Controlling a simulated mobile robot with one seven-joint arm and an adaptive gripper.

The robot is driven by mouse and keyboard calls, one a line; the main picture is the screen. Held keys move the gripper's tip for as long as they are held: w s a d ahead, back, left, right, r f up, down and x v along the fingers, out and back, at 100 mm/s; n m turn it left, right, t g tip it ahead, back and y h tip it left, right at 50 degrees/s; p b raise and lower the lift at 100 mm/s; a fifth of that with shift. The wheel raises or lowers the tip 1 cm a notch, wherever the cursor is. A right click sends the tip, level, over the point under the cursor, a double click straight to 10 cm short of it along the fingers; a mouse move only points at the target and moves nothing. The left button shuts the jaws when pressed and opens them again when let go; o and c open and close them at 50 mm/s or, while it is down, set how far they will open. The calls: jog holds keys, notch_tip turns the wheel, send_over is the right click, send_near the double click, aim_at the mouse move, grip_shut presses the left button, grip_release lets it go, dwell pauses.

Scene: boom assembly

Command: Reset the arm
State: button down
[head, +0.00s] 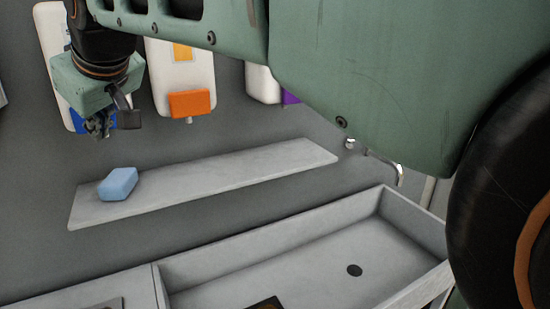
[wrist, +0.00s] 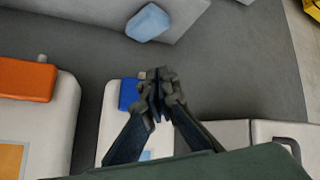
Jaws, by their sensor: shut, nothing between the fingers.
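My gripper (head: 101,125) hangs at the upper left in the head view, in front of a white dispenser with a blue push bar. In the wrist view my gripper (wrist: 160,77) is shut, its fingertips together with nothing between them. Parts of my green arm cover the top and right of the head view. A light blue block (head: 118,184), like a soap bar or sponge, lies on the left end of a grey shelf (head: 220,178). The block also shows in the wrist view (wrist: 148,22), apart from the fingers.
White wall dispensers carry a blue bar (wrist: 128,93), an orange bar (head: 192,103) and a purple bar (head: 291,97). A grey sink basin (head: 300,262) with a drain lies below the shelf. A metal tap (head: 398,172) is at right. The shelf's middle and right are clear.

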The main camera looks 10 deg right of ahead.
jog(key=shift+s+r, duration=0.1)
jog(key=shift+r, duration=0.2)
